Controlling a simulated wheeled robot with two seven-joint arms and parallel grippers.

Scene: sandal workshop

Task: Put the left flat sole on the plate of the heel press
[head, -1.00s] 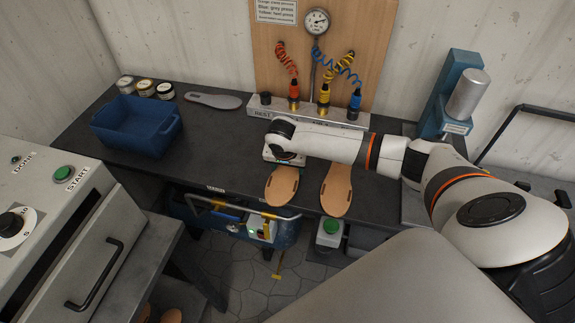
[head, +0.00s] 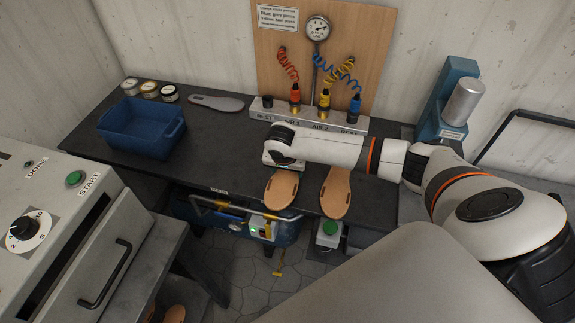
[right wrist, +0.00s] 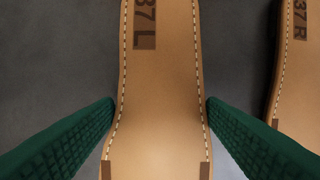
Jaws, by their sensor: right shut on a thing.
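The left flat sole (head: 282,190), tan with stitched edges, lies at the front edge of the dark bench; its "37 L" mark shows in the right wrist view (right wrist: 160,75). My right gripper (right wrist: 160,106) has its green fingers against both sides of this sole and is shut on it. In the head view the right gripper (head: 282,166) is over the sole's far end, its fingers hidden. The blue machine with a grey cylinder (head: 463,102) at the back right looks like the heel press. Its plate is hidden behind my right arm. My left gripper is out of view.
The right sole (head: 336,192) lies close by on the right. Behind are a manifold (head: 330,120) with coiled hoses, a grey insole (head: 216,102), several small jars and a blue bin (head: 142,128). A machine with a START button (head: 75,178) stands at the left.

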